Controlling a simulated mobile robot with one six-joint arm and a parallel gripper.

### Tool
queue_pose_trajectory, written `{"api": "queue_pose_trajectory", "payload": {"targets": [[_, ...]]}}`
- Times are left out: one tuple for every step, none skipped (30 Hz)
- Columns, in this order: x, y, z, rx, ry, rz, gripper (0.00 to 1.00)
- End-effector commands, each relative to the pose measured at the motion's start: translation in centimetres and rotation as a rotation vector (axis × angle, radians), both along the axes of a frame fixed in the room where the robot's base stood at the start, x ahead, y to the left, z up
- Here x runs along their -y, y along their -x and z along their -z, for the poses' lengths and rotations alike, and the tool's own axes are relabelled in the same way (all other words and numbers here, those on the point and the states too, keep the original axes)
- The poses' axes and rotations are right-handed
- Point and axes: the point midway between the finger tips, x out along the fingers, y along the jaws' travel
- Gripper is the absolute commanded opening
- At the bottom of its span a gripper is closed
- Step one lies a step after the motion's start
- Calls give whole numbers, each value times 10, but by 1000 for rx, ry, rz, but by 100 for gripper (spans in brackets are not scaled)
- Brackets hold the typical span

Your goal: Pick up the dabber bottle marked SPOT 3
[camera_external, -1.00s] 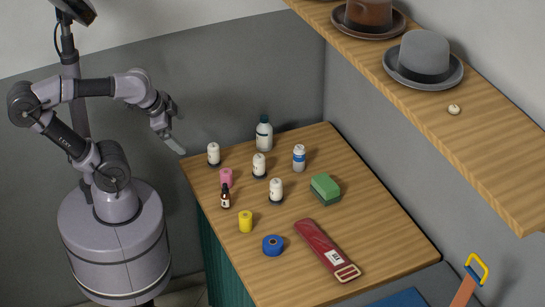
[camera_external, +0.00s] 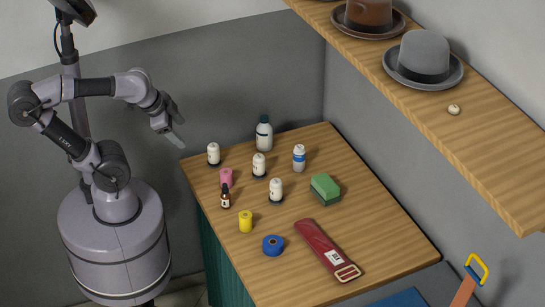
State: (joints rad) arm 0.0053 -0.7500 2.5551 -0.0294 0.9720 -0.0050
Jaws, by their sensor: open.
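Three similar white bottles with dark bases stand upright on the wooden table (camera_external: 330,240). One white bottle (camera_external: 214,154) is at the far left corner, one white bottle (camera_external: 259,166) is near the middle of the back half, and one white bottle (camera_external: 276,190) is nearer the front. Their markings are too small to read, so I cannot tell which is SPOT 3. My gripper (camera_external: 177,126) is open and empty, in the air off the table's left back corner, apart from all the bottles. The far-left white bottle is the closest to it.
Near the bottles stand a larger bottle (camera_external: 264,134), a blue-banded can (camera_external: 299,158), a pink spool (camera_external: 226,177), a brown dropper bottle (camera_external: 226,197) and a green sponge (camera_external: 325,189). A yellow spool (camera_external: 246,222), blue tape roll (camera_external: 273,245) and red belt (camera_external: 325,249) lie forward. A shelf (camera_external: 470,115) overhangs at right.

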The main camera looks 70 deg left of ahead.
Motion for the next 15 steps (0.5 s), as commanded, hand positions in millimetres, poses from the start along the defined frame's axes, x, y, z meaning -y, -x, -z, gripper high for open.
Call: {"api": "queue_pose_trajectory", "payload": {"targets": [[-3,-6,-4,-11,15,-37,63],[-7,-13,-8,-21,33,-81,63],[-14,-27,-13,-43,67,-164,63],[-22,-41,-17,-60,102,-246,63],[-33,-57,-19,-78,140,-340,63],[-50,-80,-19,-102,196,-481,63],[-65,-97,-16,-118,237,-591,63],[-81,-114,-10,-135,276,-700,63],[-105,-133,2,-154,326,-845,63],[-123,-146,13,-168,361,-952,63],[-142,-157,26,-179,395,-1055,63],[-165,-168,44,-191,434,-1184,63],[-181,-174,59,-201,461,-1272,63],[-197,-178,73,-209,483,-1352,63],[-213,-182,90,-216,510,-1446,63]]}}
